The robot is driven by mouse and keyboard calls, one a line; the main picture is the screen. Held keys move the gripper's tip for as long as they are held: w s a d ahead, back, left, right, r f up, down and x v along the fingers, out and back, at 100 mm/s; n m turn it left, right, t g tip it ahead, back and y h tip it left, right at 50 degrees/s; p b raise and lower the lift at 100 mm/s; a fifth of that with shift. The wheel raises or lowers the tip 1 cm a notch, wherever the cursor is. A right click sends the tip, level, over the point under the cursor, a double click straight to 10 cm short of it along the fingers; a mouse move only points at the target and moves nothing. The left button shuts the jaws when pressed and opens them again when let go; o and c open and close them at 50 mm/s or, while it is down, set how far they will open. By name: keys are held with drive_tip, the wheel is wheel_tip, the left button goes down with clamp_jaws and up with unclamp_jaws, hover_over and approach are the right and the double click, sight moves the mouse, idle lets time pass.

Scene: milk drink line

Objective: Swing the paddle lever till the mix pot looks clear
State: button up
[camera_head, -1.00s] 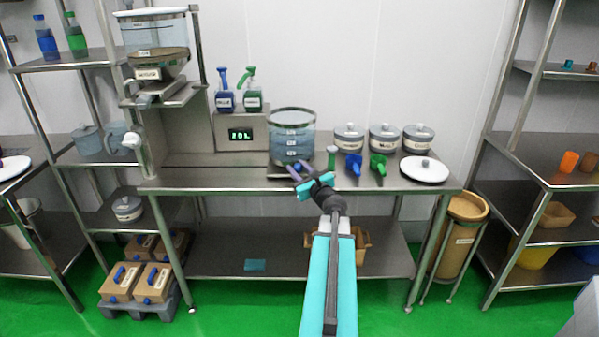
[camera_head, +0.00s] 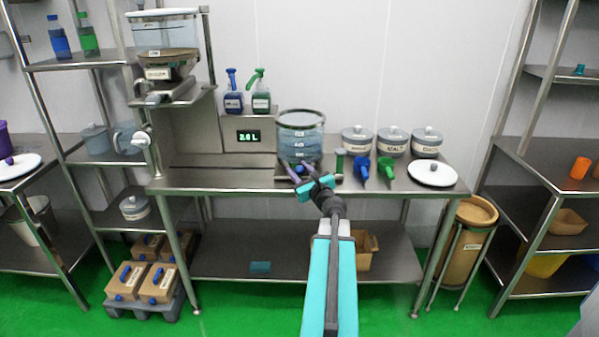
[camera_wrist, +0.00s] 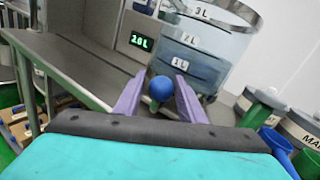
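The mix pot (camera_head: 301,137) is a clear vessel with litre marks, standing on the steel bench. Its contents look bluish grey in the wrist view (camera_wrist: 200,50). A blue ball knob (camera_wrist: 160,88) shows low in front of the pot, perhaps the paddle lever's end; its shaft is hidden. My gripper (camera_head: 298,167) is at the bench's front edge, just in front of the pot. In the wrist view its purple fingers (camera_wrist: 160,78) stand apart on both sides of the knob. Narrow gaps seem to show, and I see no clear contact.
Blue (camera_head: 361,167) and green (camera_head: 386,168) scoops, lidded jars (camera_head: 391,142) and a white plate (camera_head: 432,173) stand right of the pot. A display (camera_head: 248,136) reads 2.0 L. The bench left of the pot is clear.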

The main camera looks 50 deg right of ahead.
sight(301, 173)
drive_tip(key=shift+s, duration=0.2)
drive_tip(key=shift+b+v, duration=0.4)
drive_tip(key=shift+v, duration=2.15)
drive_tip(key=shift+s+a+r+p, duration=0.1)
drive_tip(key=shift+s+a+p, duration=0.1)
drive_tip(key=shift+p, duration=0.15)
drive_tip(key=p+v, duration=0.2)
drive_tip(key=p, duration=0.5)
drive_tip(key=shift+s+a, duration=0.1)
drive_tip(key=shift+s, duration=0.25)
drive_tip(key=p+v, duration=0.2)
drive_tip(key=p, duration=0.4)
drive_tip(key=shift+p, duration=0.4)
drive_tip(key=shift+p+v, duration=1.6)
drive_tip(key=shift+p, duration=0.25)
